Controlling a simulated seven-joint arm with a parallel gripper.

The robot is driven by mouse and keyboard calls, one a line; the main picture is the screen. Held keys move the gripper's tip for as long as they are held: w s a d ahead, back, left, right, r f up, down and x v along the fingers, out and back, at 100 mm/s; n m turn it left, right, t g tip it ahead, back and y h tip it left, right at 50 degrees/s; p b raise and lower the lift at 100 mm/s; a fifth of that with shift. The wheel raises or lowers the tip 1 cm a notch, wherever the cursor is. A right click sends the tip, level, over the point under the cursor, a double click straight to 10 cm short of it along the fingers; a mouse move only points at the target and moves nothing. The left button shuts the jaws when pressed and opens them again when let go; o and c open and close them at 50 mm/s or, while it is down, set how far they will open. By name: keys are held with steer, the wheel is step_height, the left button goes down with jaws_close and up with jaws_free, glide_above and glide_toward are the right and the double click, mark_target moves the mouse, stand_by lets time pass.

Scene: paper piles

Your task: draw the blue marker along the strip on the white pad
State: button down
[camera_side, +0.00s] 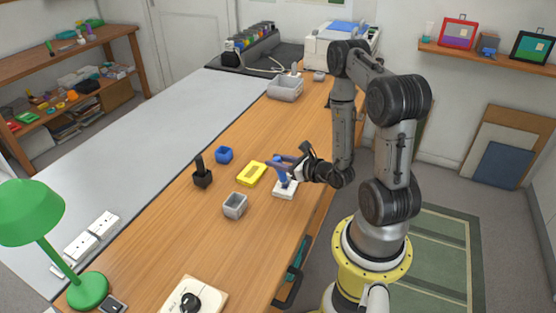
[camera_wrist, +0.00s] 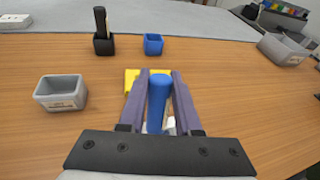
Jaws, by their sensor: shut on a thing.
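The blue marker (camera_wrist: 158,92) stands between the two fingers of my gripper (camera_wrist: 158,85), which is shut on it. In the side view my gripper (camera_side: 286,170) holds the marker (camera_side: 282,180) over the white pad (camera_side: 285,193). I cannot tell whether the marker tip touches the pad. The strip on the pad is too hidden by the gripper and marker to make out.
A yellow block (camera_side: 251,174) lies left of the pad. A grey cup (camera_side: 235,205), a blue cup (camera_side: 224,155) and a black holder (camera_side: 202,177) with a dark upright item stand farther left. A grey bin (camera_side: 285,90) stands at the back. Bare wood lies between them.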

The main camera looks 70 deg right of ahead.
steer(key=shift+f, duration=0.1)
steer(key=shift+s+d, duration=0.1)
steer(key=shift+d, duration=0.9)
steer(key=shift+d, duration=0.15)
